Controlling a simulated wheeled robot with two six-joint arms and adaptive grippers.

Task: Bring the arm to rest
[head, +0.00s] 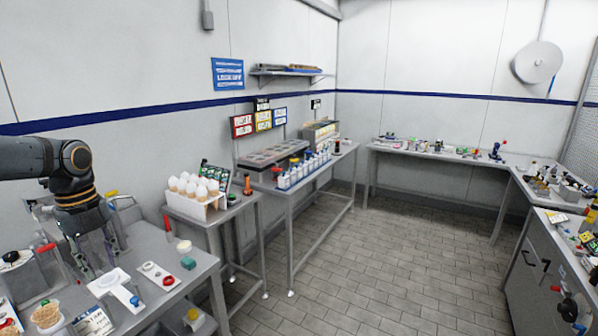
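My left arm (30,158) comes in from the left edge and bends down at the wrist. My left gripper (98,256) points down over the near-left bench (190,290). Its two fingers look spread apart, and I see nothing held between them. Whether the fingertips touch anything on the bench is too small to tell. My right arm and gripper are not in view.
A white plate with a blue knob (118,287) lies just right of the gripper. A rack of white-topped cones (195,192) stands on the neighbouring table. The tiled floor (350,270) is clear.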

